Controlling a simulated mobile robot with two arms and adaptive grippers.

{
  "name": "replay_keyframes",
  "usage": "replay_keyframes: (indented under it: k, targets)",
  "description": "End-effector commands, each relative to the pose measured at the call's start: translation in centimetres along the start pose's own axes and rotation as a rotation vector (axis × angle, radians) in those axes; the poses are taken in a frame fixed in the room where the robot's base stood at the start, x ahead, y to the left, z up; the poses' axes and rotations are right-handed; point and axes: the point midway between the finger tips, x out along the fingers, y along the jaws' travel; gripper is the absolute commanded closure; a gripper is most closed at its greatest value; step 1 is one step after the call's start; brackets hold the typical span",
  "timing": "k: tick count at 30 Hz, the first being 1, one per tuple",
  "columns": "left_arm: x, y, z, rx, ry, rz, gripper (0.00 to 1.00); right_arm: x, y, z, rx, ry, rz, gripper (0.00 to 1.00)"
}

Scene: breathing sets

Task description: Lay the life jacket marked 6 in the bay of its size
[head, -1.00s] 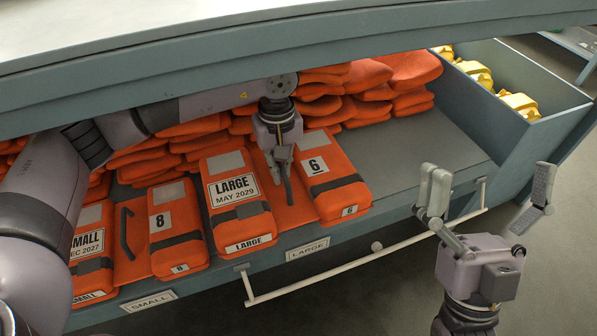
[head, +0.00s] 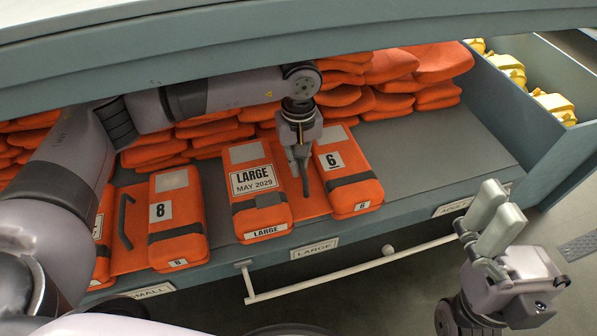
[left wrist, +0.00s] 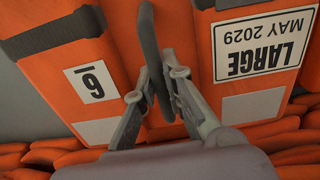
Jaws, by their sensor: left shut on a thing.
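The orange life jacket marked 6 (head: 334,160) has a second panel reading LARGE, MAY 2029 (head: 254,180) and a dark handle between its panels. My left gripper (head: 302,165) is shut on that handle from above. In the left wrist view the fingers (left wrist: 152,92) close around the handle (left wrist: 150,50), with the 6 panel (left wrist: 92,85) to the left. The jacket is at the drawer front behind the LARGE label (head: 314,248); whether it touches the floor I cannot tell. My right gripper (head: 493,218) is apart at the right; its opening is unclear.
A jacket marked 8 (head: 160,211) lies left of it, near the SMALL label (head: 152,291), with a gap between. Piled orange jackets (head: 390,75) fill the back. Bare drawer floor (head: 445,140) lies right. A white rail (head: 350,266) runs in front; yellow items (head: 553,106) sit beyond the divider.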

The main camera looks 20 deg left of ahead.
Motion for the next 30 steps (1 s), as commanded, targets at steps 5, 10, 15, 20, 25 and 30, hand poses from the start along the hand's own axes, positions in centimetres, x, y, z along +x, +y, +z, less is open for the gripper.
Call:
replay_keyframes:
  k: [5, 10, 15, 20, 25, 30]
  targets:
    - [3.2, 0.0, 0.0, 0.000, -0.001, -0.001, 1.00, -1.3, 0.0, 0.2, 0.000, 0.002, 0.000, 0.00]
    - [3.5, 0.0, 0.0, 0.000, 0.001, 0.001, 1.00, -1.2, 0.0, 0.2, 0.000, 0.001, 0.000, 0.00]
    - [3.6, 0.0, 0.0, 0.000, 0.001, 0.001, 1.00, -1.3, 0.0, 0.3, 0.001, 0.001, 0.000, 0.00]
    - [3.8, -0.1, 0.0, 0.000, 0.000, -0.002, 0.84, -1.4, 0.0, 0.3, 0.001, 0.001, 0.000, 0.00]
    - [3.8, -0.1, 0.0, 0.000, 0.000, -0.002, 0.73, -1.4, 0.0, 0.3, 0.001, 0.001, 0.000, 0.00]
    - [3.8, -0.1, 0.0, 0.000, 0.000, -0.002, 0.70, -1.4, 0.0, 0.3, 0.000, 0.001, 0.000, 0.00]
